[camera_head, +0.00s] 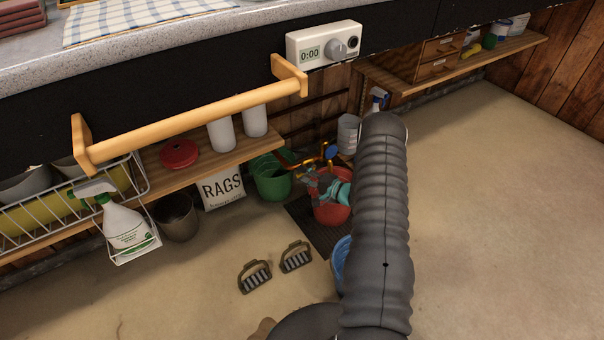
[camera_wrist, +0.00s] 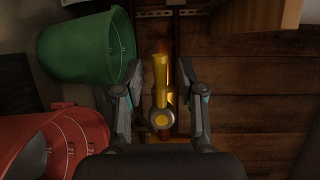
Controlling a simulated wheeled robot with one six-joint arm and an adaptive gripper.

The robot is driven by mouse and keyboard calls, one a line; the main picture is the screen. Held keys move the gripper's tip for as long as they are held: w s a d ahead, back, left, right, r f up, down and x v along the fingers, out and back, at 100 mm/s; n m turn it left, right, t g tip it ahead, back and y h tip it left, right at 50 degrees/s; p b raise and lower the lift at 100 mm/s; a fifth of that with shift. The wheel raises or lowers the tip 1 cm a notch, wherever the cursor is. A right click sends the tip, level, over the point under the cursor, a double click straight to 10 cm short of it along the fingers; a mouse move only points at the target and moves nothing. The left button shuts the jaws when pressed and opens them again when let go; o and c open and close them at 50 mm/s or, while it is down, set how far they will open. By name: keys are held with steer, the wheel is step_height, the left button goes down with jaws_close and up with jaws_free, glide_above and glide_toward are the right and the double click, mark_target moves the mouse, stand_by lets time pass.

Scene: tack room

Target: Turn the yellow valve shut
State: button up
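The yellow valve (camera_wrist: 162,119) is in the middle of the wrist view, in front of a dark plank wall. It has a round end with a grey centre and a yellow bar running up from it. My gripper (camera_wrist: 160,88) is open, with one finger on each side of the valve. Gaps show between the fingers and the valve. In the head view my gripper (camera_head: 327,184) is low by the wall below the counter, partly hidden by my arm. An orange pipe (camera_head: 295,162) runs beside it; the valve itself is hard to make out there.
A green bucket (camera_wrist: 75,48) stands close left of my gripper, and a red bucket (camera_wrist: 60,140) sits lower left. A wooden shelf (camera_head: 200,150) and a towel bar (camera_head: 195,120) are to the left. The floor at right is clear.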

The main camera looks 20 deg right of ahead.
mark_target(313, 166)
steer(key=shift+w+a, duration=0.3)
steer(key=shift+w, duration=0.2)
jaws_close()
